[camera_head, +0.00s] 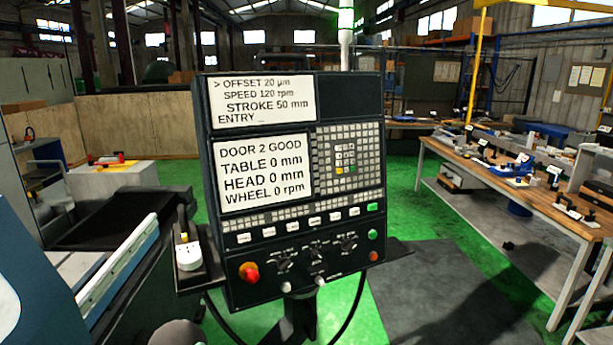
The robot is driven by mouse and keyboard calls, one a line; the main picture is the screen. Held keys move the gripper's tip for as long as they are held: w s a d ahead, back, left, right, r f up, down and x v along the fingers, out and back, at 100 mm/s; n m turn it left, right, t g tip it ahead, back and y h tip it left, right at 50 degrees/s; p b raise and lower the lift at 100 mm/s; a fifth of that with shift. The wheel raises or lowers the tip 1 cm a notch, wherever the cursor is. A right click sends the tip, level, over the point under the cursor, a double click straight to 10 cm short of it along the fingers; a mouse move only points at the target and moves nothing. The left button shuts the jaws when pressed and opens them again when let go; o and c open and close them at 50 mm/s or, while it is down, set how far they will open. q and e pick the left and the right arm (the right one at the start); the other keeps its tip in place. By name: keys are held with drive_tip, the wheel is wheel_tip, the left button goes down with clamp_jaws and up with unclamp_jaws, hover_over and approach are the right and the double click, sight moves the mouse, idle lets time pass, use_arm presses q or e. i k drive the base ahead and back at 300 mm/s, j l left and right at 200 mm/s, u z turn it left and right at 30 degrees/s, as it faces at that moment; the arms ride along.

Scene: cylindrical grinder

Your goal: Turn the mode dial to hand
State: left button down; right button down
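The dark control panel (300,190) stands upright in the middle of the head view, slightly tilted. Along its lower part are three black dials: a left dial (284,266), a middle dial (317,256) and a right dial (348,241). Their labels are too small to read, so I cannot tell which is the mode dial or where it points. Neither of my grippers is in view.
A red knob (249,272) sits left of the dials. A green button (373,234) and a red button (374,256) are at the right. A small side shelf (200,278) holds a white device (188,254). A workbench (540,200) with tools stands right; green floor lies between.

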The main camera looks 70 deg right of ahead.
sight(285, 263)
drive_tip(key=k+l+z, duration=0.1)
drive_tip(key=z, duration=2)
drive_tip(key=k+l, duration=0.05)
drive_tip(key=l, duration=0.05)
